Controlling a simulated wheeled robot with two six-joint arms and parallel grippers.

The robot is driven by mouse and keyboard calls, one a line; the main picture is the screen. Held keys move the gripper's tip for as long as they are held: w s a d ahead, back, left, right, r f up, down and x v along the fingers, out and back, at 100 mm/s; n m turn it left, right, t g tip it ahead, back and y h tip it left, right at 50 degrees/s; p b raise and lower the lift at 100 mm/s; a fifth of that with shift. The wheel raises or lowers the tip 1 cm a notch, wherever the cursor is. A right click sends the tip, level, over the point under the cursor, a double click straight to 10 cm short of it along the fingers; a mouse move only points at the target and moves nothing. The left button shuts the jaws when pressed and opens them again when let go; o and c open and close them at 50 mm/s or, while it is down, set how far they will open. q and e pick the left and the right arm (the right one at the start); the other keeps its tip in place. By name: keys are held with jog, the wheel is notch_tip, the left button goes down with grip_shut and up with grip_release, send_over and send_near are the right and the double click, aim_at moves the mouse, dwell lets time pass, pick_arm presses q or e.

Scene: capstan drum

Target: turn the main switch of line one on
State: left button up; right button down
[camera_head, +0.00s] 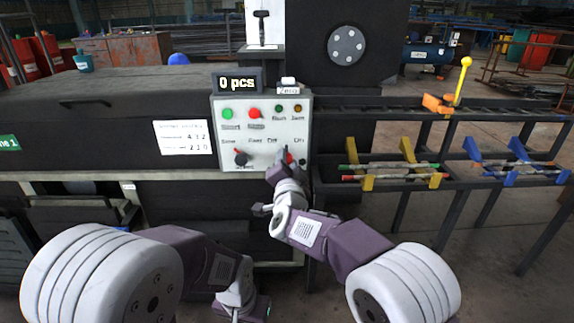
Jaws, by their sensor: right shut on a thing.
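A light grey control panel (221,160) is on the front of the dark machine, with green and red buttons on top and switches below. The main switch (290,157), a red part under the "Off" and "On" labels at the panel's lower right, is mostly hidden by my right gripper (283,163). That gripper is shut on the switch at the panel face. The handle's exact angle is hidden. My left gripper (250,309) hangs low at the bottom of the view, away from the panel; its jaws are not clear.
A black selector knob (240,158) sits left of the main switch. To the right, a rack (400,188) holds thin rods between yellow and blue brackets. A green sign (9,143) ends in "ne 1".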

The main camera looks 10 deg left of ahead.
jog(key=m, duration=0.1)
jog(key=m+b, duration=0.1)
jog(key=m, duration=0.1)
jog(key=m+b, duration=0.1)
jog(key=m, duration=0.1)
jog(key=shift+f, duration=0.25)
jog(key=shift+m+b, duration=0.9)
jog(key=shift+m, duration=0.7)
jog(key=c, duration=1)
grip_release()
jog(key=shift+r, duration=0.1)
jog(key=shift+s, duration=0.1)
jog(key=p+v, duration=0.2)
jog(key=v, duration=0.7)
jog(key=shift+p, duration=0.3)
